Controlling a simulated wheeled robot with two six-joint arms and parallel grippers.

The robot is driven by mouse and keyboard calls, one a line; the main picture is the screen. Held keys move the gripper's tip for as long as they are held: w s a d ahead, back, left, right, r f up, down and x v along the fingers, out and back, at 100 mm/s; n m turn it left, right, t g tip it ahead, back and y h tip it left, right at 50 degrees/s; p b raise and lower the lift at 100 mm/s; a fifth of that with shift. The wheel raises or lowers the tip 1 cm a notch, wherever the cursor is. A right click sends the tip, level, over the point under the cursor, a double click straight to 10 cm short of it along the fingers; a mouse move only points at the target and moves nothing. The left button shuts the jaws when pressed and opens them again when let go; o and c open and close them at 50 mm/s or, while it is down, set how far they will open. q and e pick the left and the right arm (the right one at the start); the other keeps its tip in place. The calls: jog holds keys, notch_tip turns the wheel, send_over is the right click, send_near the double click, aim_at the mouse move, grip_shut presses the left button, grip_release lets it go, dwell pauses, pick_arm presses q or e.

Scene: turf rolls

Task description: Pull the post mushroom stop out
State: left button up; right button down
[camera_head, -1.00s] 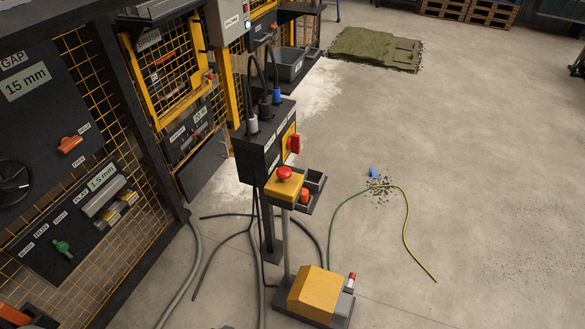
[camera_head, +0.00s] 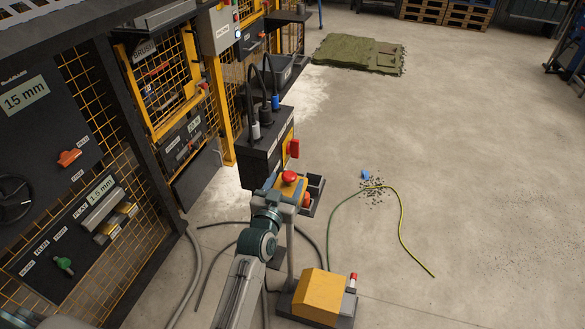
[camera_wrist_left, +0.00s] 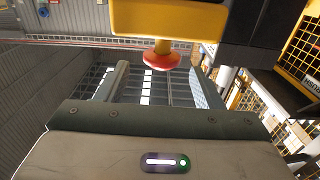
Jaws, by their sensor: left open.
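The red mushroom stop (camera_head: 289,177) sits on a yellow box on the post, beside a black control box (camera_head: 262,150). In the left wrist view the mushroom stop (camera_wrist_left: 161,60) hangs from the yellow box (camera_wrist_left: 165,22), as that view is upside down. My left gripper (camera_head: 277,186) is at the near left side of the yellow box and covers part of it. In the left wrist view its open fingers stand apart, with the red head showing beyond the palm; I see no grip on it. My right gripper is not in view.
A red switch (camera_head: 293,148) is on the black box. A small dark tray (camera_head: 315,188) sits right of the stop. A yellow foot unit (camera_head: 320,295) stands on the floor below.

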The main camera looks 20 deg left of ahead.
aim_at(291, 170)
pick_arm(q)
jog(key=w, duration=0.6)
jog(key=shift+p, duration=0.4)
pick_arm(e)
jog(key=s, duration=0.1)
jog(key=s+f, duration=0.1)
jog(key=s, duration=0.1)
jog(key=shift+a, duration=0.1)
